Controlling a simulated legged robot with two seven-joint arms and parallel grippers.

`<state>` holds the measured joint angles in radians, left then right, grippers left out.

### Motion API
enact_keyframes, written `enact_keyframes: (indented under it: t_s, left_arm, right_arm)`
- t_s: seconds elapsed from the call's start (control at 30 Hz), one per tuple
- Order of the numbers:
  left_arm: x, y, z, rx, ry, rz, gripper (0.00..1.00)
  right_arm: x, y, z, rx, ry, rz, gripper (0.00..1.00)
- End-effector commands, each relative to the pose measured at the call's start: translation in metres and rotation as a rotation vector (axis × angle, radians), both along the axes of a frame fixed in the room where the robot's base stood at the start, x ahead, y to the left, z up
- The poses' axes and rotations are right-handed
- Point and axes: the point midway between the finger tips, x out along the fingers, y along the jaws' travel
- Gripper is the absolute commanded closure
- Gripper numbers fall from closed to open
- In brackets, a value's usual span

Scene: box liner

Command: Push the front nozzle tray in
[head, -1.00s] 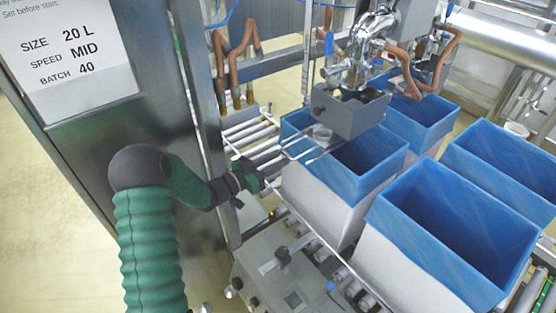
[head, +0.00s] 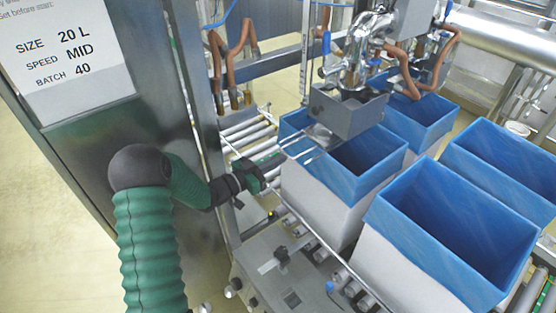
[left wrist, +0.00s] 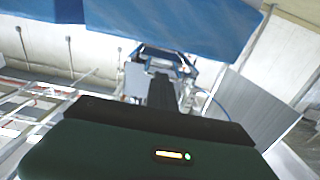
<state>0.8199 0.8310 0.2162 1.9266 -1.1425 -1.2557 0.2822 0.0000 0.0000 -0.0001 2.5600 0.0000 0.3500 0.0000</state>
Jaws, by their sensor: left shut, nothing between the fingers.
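The front nozzle tray is a grey box-like part (head: 345,114) below the front nozzle in the head view, over the near blue-lined box. Thin rods (head: 300,143) reach from it toward my left gripper. My left gripper (head: 278,158) is shut and empty, at the left end of these rods; I cannot tell whether it touches them. In the left wrist view its dark fingers (left wrist: 161,92) point at a metal frame (left wrist: 165,58) beneath a blue sheet. My right gripper is not in view.
The near box (head: 330,190) stands on a roller conveyor. Another blue-lined box (head: 445,225) stands to its right, with more behind. A steel cabinet (head: 130,120) with a label is at the left. Brown hoses (head: 415,85) hang by the nozzles.

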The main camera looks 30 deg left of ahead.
Motion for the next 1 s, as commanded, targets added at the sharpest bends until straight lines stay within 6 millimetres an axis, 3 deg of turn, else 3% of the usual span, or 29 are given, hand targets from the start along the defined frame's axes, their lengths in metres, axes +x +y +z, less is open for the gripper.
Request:
enact_keyframes:
  t_s: [0.2, 0.77, 1.0]
  left_arm:
    - [-0.0007, 0.0029, -0.0005, -0.002, 0.000, 0.001, 1.00]
    - [-0.0002, 0.0001, 0.0000, 0.000, 0.000, 0.000, 0.28]
    - [-0.0004, 0.0012, -0.0002, -0.001, 0.000, 0.000, 0.28]
  right_arm:
    - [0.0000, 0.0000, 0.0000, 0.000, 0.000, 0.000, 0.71]
    - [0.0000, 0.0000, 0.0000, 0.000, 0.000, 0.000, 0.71]
    - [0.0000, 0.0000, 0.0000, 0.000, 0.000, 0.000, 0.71]
